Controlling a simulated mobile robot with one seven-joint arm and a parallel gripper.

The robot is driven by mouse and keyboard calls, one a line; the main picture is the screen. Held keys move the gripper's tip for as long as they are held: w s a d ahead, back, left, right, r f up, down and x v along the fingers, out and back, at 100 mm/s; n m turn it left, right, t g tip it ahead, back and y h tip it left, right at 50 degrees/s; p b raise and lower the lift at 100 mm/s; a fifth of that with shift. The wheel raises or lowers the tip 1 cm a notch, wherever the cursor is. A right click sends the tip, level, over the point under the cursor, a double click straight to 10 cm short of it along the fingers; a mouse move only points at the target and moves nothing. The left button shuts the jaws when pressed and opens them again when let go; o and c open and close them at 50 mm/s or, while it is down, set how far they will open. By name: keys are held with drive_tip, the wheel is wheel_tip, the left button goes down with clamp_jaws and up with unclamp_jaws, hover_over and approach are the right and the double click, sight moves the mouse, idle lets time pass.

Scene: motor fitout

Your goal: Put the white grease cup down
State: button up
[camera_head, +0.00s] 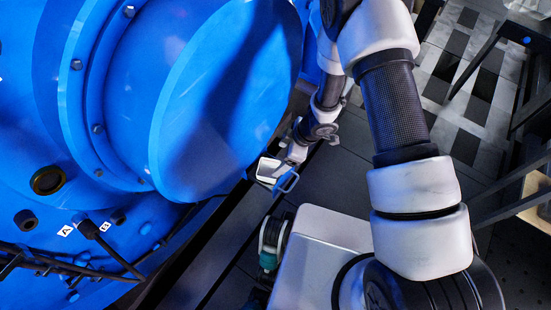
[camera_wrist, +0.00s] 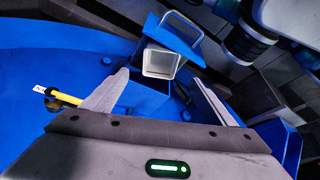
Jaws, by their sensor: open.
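A white square open-topped cup (camera_wrist: 160,62), which looks like the grease cup, shows in the wrist view just beyond my fingertips. It stands against a blue holder with a looped handle (camera_wrist: 176,32). My gripper (camera_wrist: 160,78) is open, with one finger on each side and a gap between them. The cup appears beyond the fingers, not clasped. A pale part there is too small to tell as cup or gripper.
The large blue motor housing (camera_head: 215,110) fills the left of the head view, close to my arm. A yellow piece with a white tag (camera_wrist: 64,97) lies left in the wrist view. Dark floor (camera_head: 355,165) and a tiled patch (camera_head: 455,85) lie to the right.

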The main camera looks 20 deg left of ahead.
drive_tip(key=w+d+r+m+t+h, duration=0.1)
drive_tip(key=w+d+r+m+t, duration=0.15)
drive_tip(key=w+r, duration=0.45)
drive_tip(key=w+d+r+m+t, duration=0.15)
drive_tip(key=w+d+r, duration=0.3)
drive_tip(key=r, duration=0.45)
drive_tip(key=w+d+r+m+t+h, duration=0.25)
drive_tip(key=d+r, duration=0.35)
drive_tip(key=r, duration=0.3)
drive_tip(key=w+d+r+m+t+h, duration=0.1)
drive_tip(key=d+r+m, duration=0.2)
drive_tip(key=d+r, duration=0.4)
drive_tip(key=s+d+r+m+h, duration=0.1)
drive_tip(key=s+d+r+m, duration=0.25)
drive_tip(key=s+r, duration=0.2)
drive_tip(key=s+d+r+m+h, duration=0.1)
drive_tip(key=s+d+r+m, duration=0.1)
drive_tip(key=s+d+r, duration=0.35)
drive_tip(key=s+r+m+y, duration=0.1)
drive_tip(key=s+r+m, duration=0.1)
drive_tip(key=s, duration=0.5)
drive_tip(key=s+a+r+m+g+y, duration=0.1)
drive_tip(key=s+r+m, duration=0.1)
drive_tip(key=s+r, duration=0.2)
drive_tip(key=s, duration=0.3)
drive_tip(key=shift+s+a+p, duration=0.2)
drive_tip(key=shift+a+p, duration=0.05)
drive_tip(key=shift+p, duration=0.1)
